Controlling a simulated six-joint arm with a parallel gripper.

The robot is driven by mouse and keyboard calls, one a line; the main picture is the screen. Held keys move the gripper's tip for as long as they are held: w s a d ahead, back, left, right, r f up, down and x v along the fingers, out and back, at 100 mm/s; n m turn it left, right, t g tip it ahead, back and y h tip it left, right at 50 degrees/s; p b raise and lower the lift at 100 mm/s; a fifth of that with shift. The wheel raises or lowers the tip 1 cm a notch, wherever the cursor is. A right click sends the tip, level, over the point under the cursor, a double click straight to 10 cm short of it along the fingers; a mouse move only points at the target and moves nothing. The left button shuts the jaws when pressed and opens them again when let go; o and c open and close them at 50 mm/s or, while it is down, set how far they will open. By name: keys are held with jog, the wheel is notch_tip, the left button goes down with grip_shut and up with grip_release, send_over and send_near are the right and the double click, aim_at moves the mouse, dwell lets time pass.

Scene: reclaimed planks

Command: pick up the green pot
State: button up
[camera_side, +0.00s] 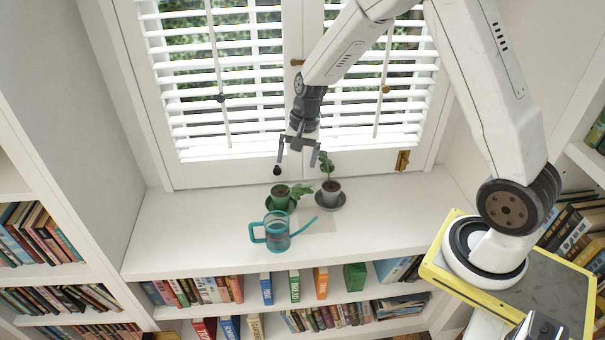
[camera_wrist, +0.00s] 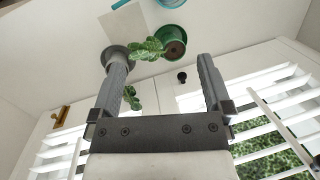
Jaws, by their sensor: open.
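The green pot (camera_side: 279,197) stands on a green saucer on the white window sill, with a leafy plant (camera_side: 300,191) leaning out to its right. In the wrist view the green pot (camera_wrist: 173,41) shows brown soil and lies beyond the fingertips, between the lines of the two fingers. My gripper (camera_side: 296,165) is open and empty, above and behind the pot, near the shutters. The wrist view shows my gripper's (camera_wrist: 162,62) two fingers wide apart, touching nothing that I can make out. The watering can hides part of the saucer's front in the side view.
A grey pot (camera_side: 331,187) with a plant stands close on the right, on a grey saucer. A teal watering can (camera_side: 277,237) stands in front, its spout pointing right. White shutters (camera_side: 222,90) rise behind. The sill is clear at left and right.

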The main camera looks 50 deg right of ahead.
jog(key=w+d+f+m+y, duration=0.4)
jog(key=w+d+f+m, duration=0.3)
jog(key=w+f+m, duration=0.2)
jog(key=shift+w+f+m, duration=0.3)
jog(key=shift+w+f, duration=0.1)
jog(key=shift+f, duration=0.45)
jog(key=shift+d+f, duration=0.1)
send_over(281, 193)
jog(key=s+d, duration=0.1)
jog(key=d, duration=0.1)
jog(key=shift+f, duration=2.8)
jog(key=shift+f, duration=0.45)
jog(key=shift+x, duration=2.6)
jog(key=shift+w, duration=0.1)
